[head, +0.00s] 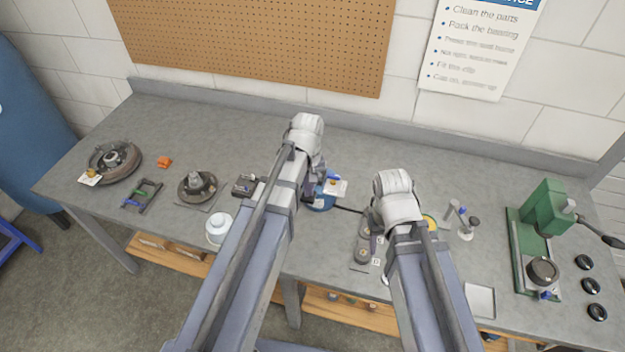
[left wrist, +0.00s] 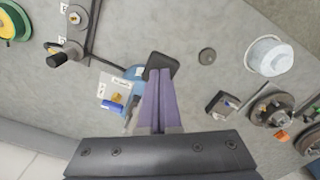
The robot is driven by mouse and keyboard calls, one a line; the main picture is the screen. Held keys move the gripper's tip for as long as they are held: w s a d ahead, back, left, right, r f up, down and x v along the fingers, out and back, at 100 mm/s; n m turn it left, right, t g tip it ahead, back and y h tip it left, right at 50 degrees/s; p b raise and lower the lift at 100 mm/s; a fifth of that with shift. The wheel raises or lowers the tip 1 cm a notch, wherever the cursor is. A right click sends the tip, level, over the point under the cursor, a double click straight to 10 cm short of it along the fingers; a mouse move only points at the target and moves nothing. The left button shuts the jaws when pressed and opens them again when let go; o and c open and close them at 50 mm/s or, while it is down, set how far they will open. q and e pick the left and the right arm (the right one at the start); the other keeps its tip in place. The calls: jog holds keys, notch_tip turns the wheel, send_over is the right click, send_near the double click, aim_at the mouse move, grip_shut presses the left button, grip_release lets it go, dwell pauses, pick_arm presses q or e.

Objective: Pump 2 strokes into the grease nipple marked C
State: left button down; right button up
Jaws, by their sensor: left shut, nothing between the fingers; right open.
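A dark hose (head: 348,210) runs right toward a grey plate (head: 362,254) with small letter tags. My right gripper (head: 374,240) is open above this plate, largely hidden by its wrist. I cannot read which nipple is marked C.
A white tub (head: 218,228), a hub on a plate (head: 197,187) and a drum (head: 116,161) stand to the left. A green press (head: 546,210) with black rings stands right. A small bottle (head: 466,230) is right of my right arm. Bare bench lies along the back.

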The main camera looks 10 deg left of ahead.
pick_arm(q)
jog(key=shift+f, duration=0.2)
jog(key=shift+f+b, duration=1.15)
jog(key=shift+b, duration=0.05)
jog(key=shift+f+b, duration=0.45)
jog(key=shift+r, duration=0.1)
jog(key=r+p, duration=0.3)
jog(key=w+r+p, duration=0.1)
jog(key=r+p, duration=0.3)
jog(key=shift+w, duration=0.15)
jog(key=shift+f, duration=0.2)
